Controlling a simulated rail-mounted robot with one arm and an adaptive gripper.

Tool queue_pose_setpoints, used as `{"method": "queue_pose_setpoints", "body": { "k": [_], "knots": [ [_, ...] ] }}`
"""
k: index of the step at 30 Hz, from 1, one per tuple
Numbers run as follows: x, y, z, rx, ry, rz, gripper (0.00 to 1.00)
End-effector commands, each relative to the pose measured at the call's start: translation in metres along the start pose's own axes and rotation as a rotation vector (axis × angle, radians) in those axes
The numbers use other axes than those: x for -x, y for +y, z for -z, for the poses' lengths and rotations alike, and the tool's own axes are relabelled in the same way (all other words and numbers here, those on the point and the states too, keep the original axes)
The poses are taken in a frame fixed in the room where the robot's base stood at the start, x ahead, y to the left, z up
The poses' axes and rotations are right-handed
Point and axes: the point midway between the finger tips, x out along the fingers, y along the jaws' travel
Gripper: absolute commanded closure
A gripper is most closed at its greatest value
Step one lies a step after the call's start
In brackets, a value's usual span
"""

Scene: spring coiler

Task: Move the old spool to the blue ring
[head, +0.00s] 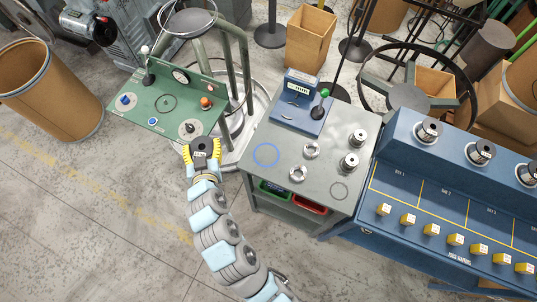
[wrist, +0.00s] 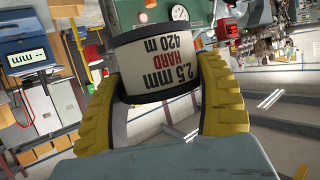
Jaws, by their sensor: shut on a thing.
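My gripper (head: 203,151) has yellow fingers and is shut on a spool (head: 202,145), just off the front edge of the green panel. In the wrist view the spool (wrist: 163,70) sits between both fingers, with a dark rim and a pale label reading 2.5 mm HARD 420 m, upside down. The blue ring (head: 266,154) is a thin circle on the left part of the grey table top. It is empty and lies to the right of my gripper.
The green panel (head: 150,108) carries knobs, a gauge and a lever. A blue rack (head: 400,165) stands at the right.

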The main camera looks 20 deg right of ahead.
Motion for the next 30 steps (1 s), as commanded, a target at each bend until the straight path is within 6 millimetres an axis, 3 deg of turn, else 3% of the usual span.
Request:
{"method": "queue_pose_setpoints", "body": {
  "k": [1, 3, 9, 13, 17, 30],
  "knots": [
    [0.010, 0.006, -0.013, -0.013, -0.004, -0.029, 0.71],
    [0.023, 0.021, -0.021, -0.036, -0.005, -0.082, 0.71],
    [0.053, 0.059, -0.036, -0.083, -0.001, -0.206, 0.71],
    [0.063, 0.074, -0.040, -0.099, 0.000, -0.250, 0.71],
    [0.062, 0.083, -0.042, -0.104, 0.002, -0.266, 0.71],
    [0.033, 0.115, -0.050, -0.102, 0.003, -0.268, 0.71]
  ]
}}
